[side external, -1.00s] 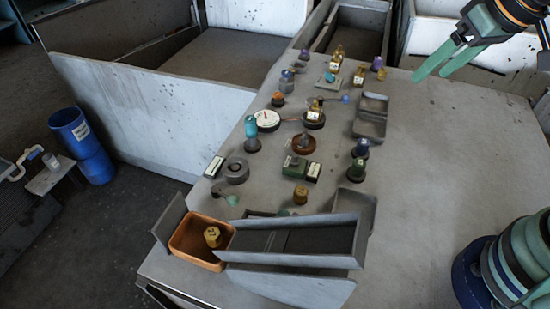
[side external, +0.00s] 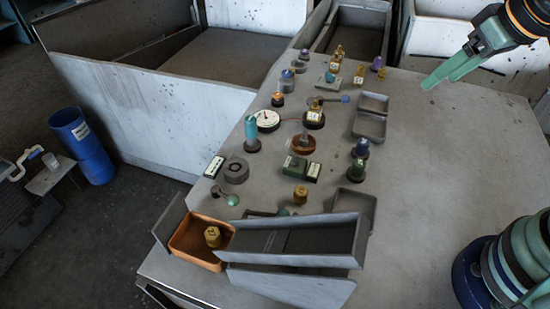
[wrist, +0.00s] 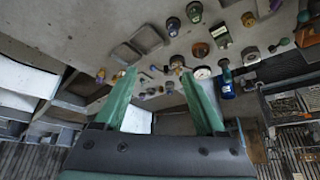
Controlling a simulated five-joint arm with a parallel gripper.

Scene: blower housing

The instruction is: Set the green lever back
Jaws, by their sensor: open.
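The green lever (side external: 233,200) is a green ball knob on a short dark arm. It lies near the left edge of the grey bench in the side view, just above the orange tray.
An orange tray (side external: 190,262) with a brass part stands at the front left, beside a tilted grey bin (side external: 348,258). Knobs, a white dial (side external: 267,119), a blue-knobbed lever (side external: 345,99) and a teal cylinder (side external: 251,130) crowd the panel.

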